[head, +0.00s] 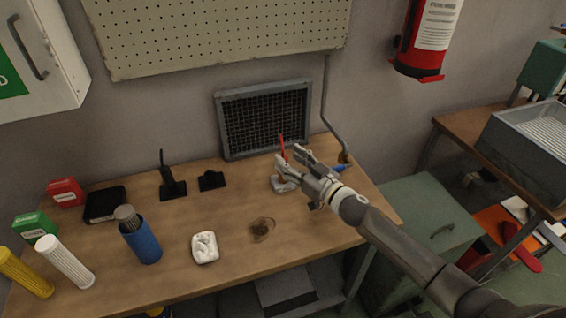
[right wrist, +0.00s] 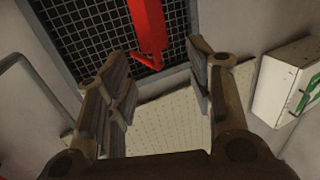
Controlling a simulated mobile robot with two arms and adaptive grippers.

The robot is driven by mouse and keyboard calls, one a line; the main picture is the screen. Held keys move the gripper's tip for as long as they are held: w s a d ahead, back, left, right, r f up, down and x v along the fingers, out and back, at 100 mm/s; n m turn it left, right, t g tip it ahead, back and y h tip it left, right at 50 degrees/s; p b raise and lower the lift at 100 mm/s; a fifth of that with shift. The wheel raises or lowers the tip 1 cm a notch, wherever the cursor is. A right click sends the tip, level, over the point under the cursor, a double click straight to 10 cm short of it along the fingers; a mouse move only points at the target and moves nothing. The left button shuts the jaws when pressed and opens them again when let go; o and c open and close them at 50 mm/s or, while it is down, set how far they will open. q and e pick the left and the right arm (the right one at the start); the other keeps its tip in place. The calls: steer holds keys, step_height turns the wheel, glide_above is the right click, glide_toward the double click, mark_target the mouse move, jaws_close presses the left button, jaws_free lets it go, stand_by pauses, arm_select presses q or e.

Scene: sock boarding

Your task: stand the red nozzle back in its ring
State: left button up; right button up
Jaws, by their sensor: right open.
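The red nozzle (head: 282,147) stands roughly upright near the back of the workbench, in front of the wall grille. In the right wrist view the red nozzle (right wrist: 149,25) hangs in from the top edge, in line with the gap between the fingers; I cannot tell whether it is between them or just beyond. A pale grey piece (head: 281,185) sits on the bench below it, partly behind my gripper; I cannot make out the ring. My right gripper (head: 294,156) is open, with its fingers (right wrist: 160,55) apart. My left gripper is out of view.
The grille (head: 265,118) stands close behind. A bent grey pipe (head: 326,100) and a blue object (head: 341,168) are to the right. The bench's front middle is mostly clear.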

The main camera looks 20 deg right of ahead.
mark_target(283, 153)
steer(key=x, duration=0.3)
steer(key=shift+w, duration=0.25)
steer(key=shift+w+a, duration=0.1)
steer(key=shift+w, duration=0.05)
steer(key=shift+c, duration=0.5)
jaws_close()
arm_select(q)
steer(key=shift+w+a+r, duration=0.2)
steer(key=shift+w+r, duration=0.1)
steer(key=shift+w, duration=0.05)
arm_select(e)
steer(key=shift+r, duration=0.1)
